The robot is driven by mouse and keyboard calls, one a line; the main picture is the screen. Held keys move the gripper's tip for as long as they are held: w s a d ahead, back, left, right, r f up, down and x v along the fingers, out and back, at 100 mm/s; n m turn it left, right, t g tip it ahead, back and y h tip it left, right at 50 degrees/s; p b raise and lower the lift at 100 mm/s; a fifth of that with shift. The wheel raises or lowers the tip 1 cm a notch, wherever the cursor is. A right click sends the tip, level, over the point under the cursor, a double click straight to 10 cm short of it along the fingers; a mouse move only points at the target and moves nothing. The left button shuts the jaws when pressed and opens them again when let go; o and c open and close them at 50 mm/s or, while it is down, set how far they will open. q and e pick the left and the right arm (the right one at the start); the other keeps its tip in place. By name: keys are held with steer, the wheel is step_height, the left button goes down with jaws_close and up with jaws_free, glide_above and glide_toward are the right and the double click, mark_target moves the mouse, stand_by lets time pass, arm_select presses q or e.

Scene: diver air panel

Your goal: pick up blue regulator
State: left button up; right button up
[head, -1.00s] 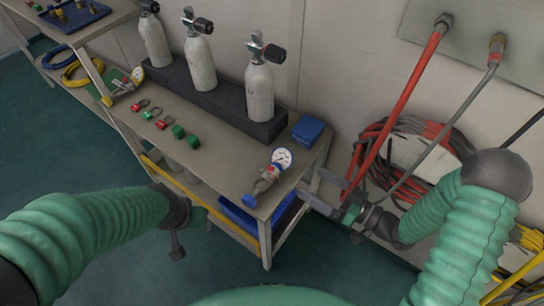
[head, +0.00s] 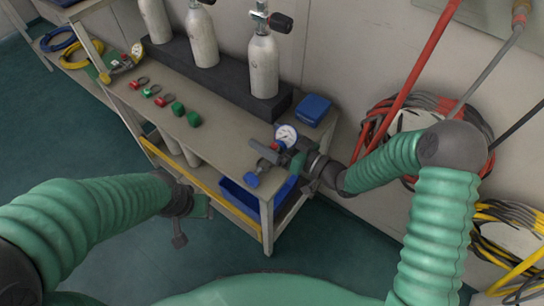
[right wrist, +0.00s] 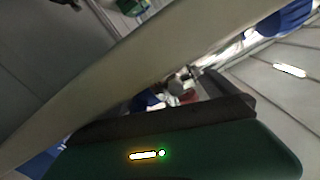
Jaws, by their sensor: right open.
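The blue regulator (head: 251,180) lies at the right front corner of the bench, with a white-faced gauge, a metal body and a blue knob. My right gripper (head: 284,157) is open at the regulator, its fingers hiding part of the body between gauge and knob. I cannot tell whether they touch it. In the right wrist view small blue and red parts of the regulator (right wrist: 153,100) show beyond the dark gripper edge, mostly hidden. My left gripper (head: 180,228) hangs off the bench front, far from the regulator; its jaws are unclear.
The bench (head: 225,150) also bears a blue box (head: 312,108), several white cylinders (head: 263,68) in a dark rack, green knobs (head: 193,119) and red and green shackles (head: 152,90). A wall with coiled hoses (head: 385,110) stands at the right. The bench around the regulator's left is clear.

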steer(key=shift+d, duration=0.1)
steer(key=c, duration=2.1)
steer(key=shift+r, duration=0.1)
steer(key=shift+c, duration=0.2)
steer(key=shift+r+p, duration=0.35)
steer(key=shift+r, duration=0.15)
step_height(320, 180, up, 3)
steer(key=shift+r+p, duration=0.1)
steer(key=shift+p, duration=0.85)
steer(key=s, duration=0.4)
steer(key=s+a+p, duration=0.1)
steer(key=s, duration=0.3)
steer(key=s+a+p, duration=0.1)
steer(key=s, duration=0.4)
steer(key=shift+r, duration=0.35)
steer(key=s+p, duration=0.1)
steer(key=p, duration=0.1)
steer(key=s+p, duration=0.1)
steer(key=p, duration=0.1)
steer(key=shift+s+a+r, duration=0.1)
steer(key=shift+s+r, duration=0.1)
steer(key=shift+s, duration=0.15)
steer(key=shift+s+f, duration=0.1)
steer(key=shift+f, duration=0.05)
